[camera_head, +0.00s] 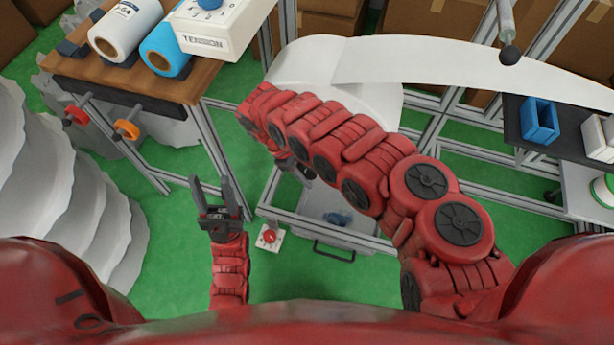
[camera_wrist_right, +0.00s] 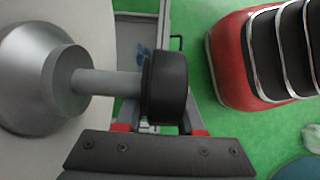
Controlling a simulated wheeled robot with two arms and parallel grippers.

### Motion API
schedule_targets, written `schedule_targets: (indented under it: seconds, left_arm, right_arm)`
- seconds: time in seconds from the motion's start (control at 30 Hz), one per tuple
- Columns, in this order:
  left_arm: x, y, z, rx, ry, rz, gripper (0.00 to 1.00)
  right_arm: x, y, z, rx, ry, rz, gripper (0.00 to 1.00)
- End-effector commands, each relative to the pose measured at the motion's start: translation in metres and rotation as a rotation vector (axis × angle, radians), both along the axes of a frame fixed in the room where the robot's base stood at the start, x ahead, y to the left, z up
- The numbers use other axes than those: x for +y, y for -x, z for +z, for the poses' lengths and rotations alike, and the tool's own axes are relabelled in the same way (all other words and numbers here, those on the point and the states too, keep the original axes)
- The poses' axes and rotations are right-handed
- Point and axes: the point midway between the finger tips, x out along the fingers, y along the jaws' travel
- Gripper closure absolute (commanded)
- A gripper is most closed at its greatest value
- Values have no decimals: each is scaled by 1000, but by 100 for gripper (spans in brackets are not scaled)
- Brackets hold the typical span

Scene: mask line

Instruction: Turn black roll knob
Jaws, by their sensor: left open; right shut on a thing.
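The black roll knob (camera_wrist_right: 166,88) is a dark cylinder on the end of a grey shaft (camera_wrist_right: 95,82) in the right wrist view. My right gripper (camera_wrist_right: 163,112) is shut on this knob, with its fingers partly hidden behind it. In the head view, my red right arm covers much of this area, and I cannot clearly make out the knob there. My left gripper (camera_head: 210,188) is open and empty, with its fingers pointing up in the picture, apart from the knob.
A white roll (camera_head: 365,105) lies behind my right arm, its sheet (camera_head: 440,62) stretching right. A wooden table (camera_head: 160,82) at upper left bears white and blue rolls and a TENSION box (camera_head: 218,28). Red (camera_head: 76,115) and orange (camera_head: 127,129) knobs stick out below. Metal frames surround the green floor.

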Motion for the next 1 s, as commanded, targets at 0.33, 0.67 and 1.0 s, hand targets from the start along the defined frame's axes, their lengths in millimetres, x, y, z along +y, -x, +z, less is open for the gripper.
schedule_targets:
  seconds: [0.33, 0.67, 1.0]
  left_arm:
    - [0, 0, 0, 0, 0, 0, 50]
    - [0, 0, 0, 0, 0, 0, 50]
    - [0, 0, 47, 0, 0, 0, 50]
  right_arm:
    - [2, 6, -2, 13, -1, 3, 56]
    - [1, 3, -1, 7, 0, 1, 38]
    - [2, 9, 47, 12, 2, 4, 38]
